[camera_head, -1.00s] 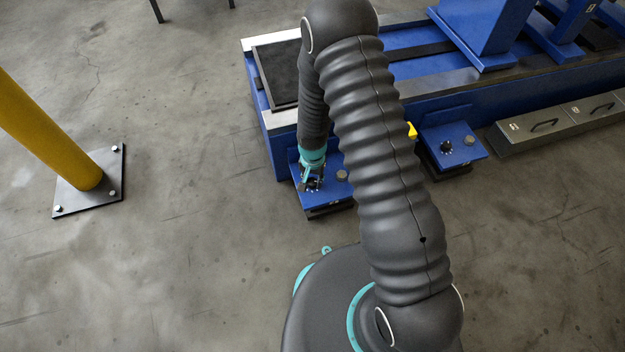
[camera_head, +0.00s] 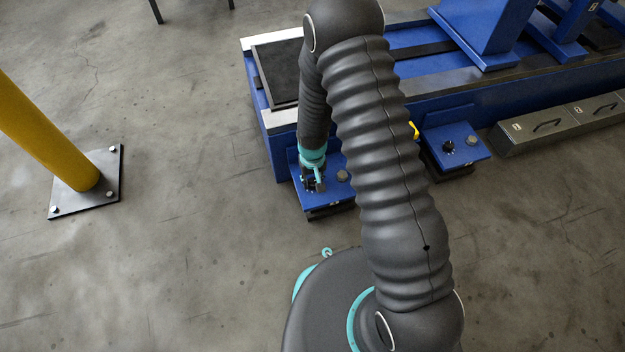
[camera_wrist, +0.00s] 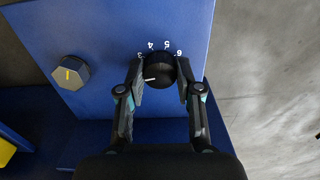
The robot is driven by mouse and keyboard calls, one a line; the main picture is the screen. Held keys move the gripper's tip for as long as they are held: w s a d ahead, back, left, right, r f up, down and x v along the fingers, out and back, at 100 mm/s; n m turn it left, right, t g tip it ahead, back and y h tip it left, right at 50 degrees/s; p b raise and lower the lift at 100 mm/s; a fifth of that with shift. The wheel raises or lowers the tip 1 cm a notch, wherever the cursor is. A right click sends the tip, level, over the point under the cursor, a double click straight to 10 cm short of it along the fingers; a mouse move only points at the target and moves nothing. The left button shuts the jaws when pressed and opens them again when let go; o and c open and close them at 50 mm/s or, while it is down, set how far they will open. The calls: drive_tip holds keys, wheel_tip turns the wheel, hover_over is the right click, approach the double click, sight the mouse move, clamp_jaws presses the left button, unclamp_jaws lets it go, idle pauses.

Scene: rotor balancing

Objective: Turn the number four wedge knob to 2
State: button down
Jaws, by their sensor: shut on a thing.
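The black round wedge knob (camera_wrist: 159,75) sits on the blue wedge block (camera_wrist: 110,25) in the wrist view. Its white pointer line points left, a little below the printed 3. The numerals 3 to 6 show along its far side; a 2 does not show and that area is partly behind the left finger. My gripper (camera_wrist: 160,90) is shut on the knob, one finger on each side. In the head view my gripper (camera_head: 314,184) is down at the block (camera_head: 333,196) at the machine's near left corner. The knob is mostly hidden there.
A hex bolt head (camera_wrist: 70,73) stands left of the knob. A second blue wedge block (camera_head: 470,148) with its own knob is to the right, near a yellow handle (camera_head: 413,131). A yellow post (camera_head: 50,145) stands left on open floor.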

sight(312, 182)
idle(0.3)
drive_tip(key=c, duration=0.8)
unclamp_jaws()
drive_tip(key=shift+o, duration=0.2)
drive_tip(key=shift+r, duration=0.1)
wheel_tip(312, 182, up, 12)
